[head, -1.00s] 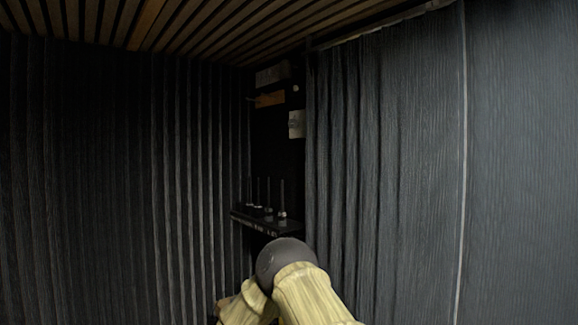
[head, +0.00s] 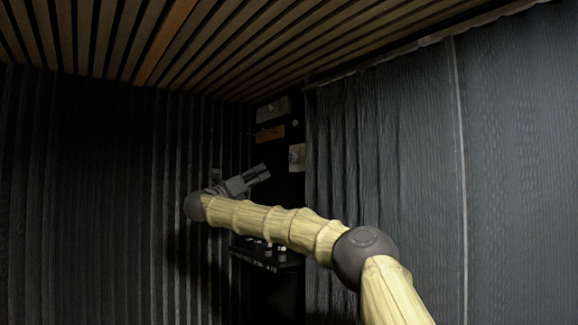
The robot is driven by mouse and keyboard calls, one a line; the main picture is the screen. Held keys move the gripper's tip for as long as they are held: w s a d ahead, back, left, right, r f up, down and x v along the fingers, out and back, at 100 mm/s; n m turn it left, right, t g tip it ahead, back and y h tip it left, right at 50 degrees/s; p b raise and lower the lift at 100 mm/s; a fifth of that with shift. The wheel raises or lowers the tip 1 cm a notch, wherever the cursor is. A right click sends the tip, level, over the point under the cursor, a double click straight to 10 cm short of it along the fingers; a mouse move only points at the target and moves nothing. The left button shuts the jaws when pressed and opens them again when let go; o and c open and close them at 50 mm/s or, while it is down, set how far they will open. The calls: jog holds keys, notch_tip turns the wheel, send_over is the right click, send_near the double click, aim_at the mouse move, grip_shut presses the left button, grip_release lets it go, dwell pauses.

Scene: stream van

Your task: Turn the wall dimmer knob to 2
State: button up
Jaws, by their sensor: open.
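A small pale wall plate (head: 297,153), which looks like the dimmer, is on the dark wall strip beside the right curtain. A small knob seems to be on it, but its pointer and numbers are too small to read. My gripper (head: 265,172) is dark grey, open and empty. In the picture its fingers point up and right, just left of and below the plate, apart from it. How far in front of the wall they are I cannot tell.
Above the plate are an orange-brown bar (head: 270,133) and a grey box (head: 272,108). Below my arm is a black shelf (head: 262,263) with several small upright items, partly hidden. Dark curtains (head: 400,170) hang on both sides. A slatted wooden ceiling (head: 200,45) is overhead.

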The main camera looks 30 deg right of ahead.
aim_at(291, 159)
jog(key=shift+m+g, duration=0.9)
jog(key=p+x, duration=0.1)
jog(key=x, duration=0.3)
jog(key=s+p+x, duration=0.1)
jog(key=x, duration=0.3)
jog(key=s+r+p+x, duration=0.1)
jog(key=x, duration=0.3)
jog(key=shift+s, duration=0.15)
jog(key=shift+d+r+p, duration=0.2)
jog(key=shift+d+p, duration=0.1)
jog(key=shift+d, duration=0.65)
jog(key=c, duration=1)
